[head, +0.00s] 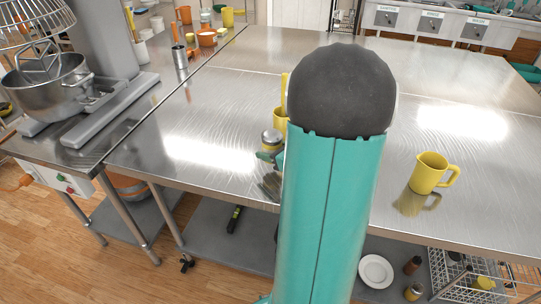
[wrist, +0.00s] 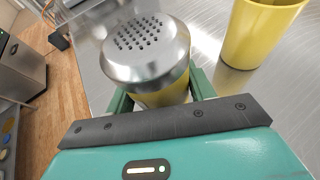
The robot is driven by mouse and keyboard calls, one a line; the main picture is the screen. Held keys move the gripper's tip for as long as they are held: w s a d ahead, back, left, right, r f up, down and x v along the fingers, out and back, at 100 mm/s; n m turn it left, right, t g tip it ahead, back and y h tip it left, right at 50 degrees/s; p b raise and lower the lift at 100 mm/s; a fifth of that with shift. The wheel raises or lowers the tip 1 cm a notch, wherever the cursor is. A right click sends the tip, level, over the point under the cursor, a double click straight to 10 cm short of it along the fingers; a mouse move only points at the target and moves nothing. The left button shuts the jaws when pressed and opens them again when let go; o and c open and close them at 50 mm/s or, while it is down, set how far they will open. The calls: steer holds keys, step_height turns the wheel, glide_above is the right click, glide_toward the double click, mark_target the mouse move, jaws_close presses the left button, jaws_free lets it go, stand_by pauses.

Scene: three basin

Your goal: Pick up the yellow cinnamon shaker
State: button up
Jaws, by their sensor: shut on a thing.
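The yellow cinnamon shaker (wrist: 146,55) has a silver lid with many small holes and fills the upper middle of the wrist view. My gripper (wrist: 160,92) is shut on its yellow body, with a green jaw on each side. In the head view the shaker (head: 271,138) shows just left of my arm, near the front of the steel table. My teal arm hides part of that area. The shaker's base is hidden, so I cannot tell whether it touches the table.
A yellow cup (wrist: 262,30) stands close to the shaker's right in the wrist view. A yellow mug (head: 430,172) stands on the steel table (head: 235,95) to the right. A mixer (head: 60,85) is at far left. Table space between shaker and mixer is clear.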

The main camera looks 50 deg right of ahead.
mark_target(271, 146)
steer(key=s+r, duration=0.1)
steer(key=s+a+r, duration=0.1)
steer(key=r, duration=0.1)
steer(key=s+a+r, duration=0.1)
steer(key=r, duration=0.1)
steer(key=shift+s+a, duration=0.2)
steer(key=shift+s, duration=0.15)
steer(key=s+a+r, duration=0.3)
steer(key=s+a, duration=0.1)
steer(key=s, duration=0.3)
steer(key=shift+a+r, duration=0.15)
steer(key=shift+a, duration=0.1)
steer(key=shift+w, duration=0.1)
steer(key=o, duration=0.4)
steer(key=c, duration=0.4)
